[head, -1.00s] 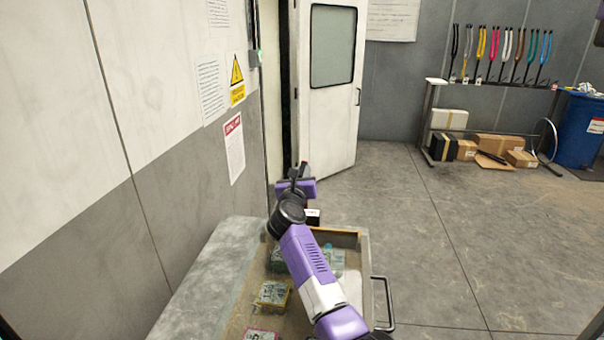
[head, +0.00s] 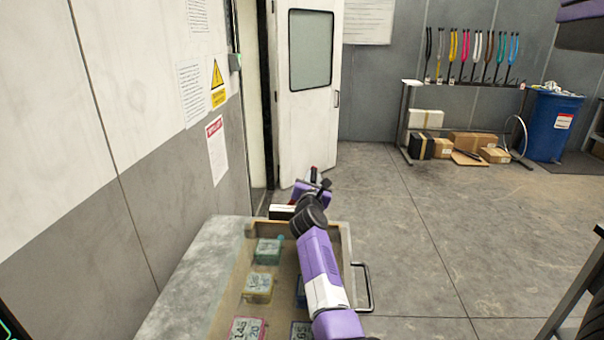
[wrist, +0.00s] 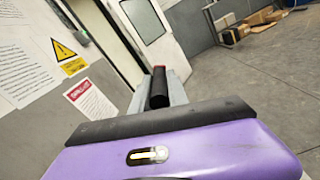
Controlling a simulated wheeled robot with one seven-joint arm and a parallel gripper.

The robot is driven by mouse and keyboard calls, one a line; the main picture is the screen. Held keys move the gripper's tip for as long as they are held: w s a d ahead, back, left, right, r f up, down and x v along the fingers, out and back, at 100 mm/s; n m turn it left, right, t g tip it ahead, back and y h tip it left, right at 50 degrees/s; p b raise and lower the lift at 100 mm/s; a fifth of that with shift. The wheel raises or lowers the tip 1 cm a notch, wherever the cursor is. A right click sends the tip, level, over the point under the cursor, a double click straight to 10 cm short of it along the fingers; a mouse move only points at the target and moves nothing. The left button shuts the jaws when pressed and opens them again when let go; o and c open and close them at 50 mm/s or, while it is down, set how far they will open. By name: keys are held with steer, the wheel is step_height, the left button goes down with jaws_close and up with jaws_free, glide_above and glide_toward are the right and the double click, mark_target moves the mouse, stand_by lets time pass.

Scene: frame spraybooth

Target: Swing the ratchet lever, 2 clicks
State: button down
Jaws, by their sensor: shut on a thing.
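The lever's black handle (wrist: 158,88) with a red tip stands between my gripper's two grey fingers in the wrist view. My gripper (wrist: 160,92) is shut on it. In the head view my gripper (head: 316,183) is at the far end of my purple arm, beyond the cart's far edge. The lever's red tip (head: 314,171) shows there as a small spot; its lower part is hidden behind my gripper and wrist. A white-topped dark block (head: 281,211) sits at the cart's far edge, left of my wrist; I cannot tell whether it belongs to the ratchet.
A cart (head: 190,285) with an open tray of several small labelled boxes lies under my arm. Its handle (head: 367,288) sticks out right. A wall with signs runs along the left. A white door (head: 308,100) stands ahead.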

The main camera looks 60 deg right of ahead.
steer(key=shift+s+d+f+m, duration=0.2)
steer(key=shift+s+f+m, duration=0.1)
steer(key=shift+s+f, duration=0.15)
steer(key=shift+s+d+f+m, duration=0.2)
steer(key=shift+s+f+m, duration=0.1)
steer(key=shift+s, duration=0.2)
steer(key=c, duration=1.3)
jaws_free()
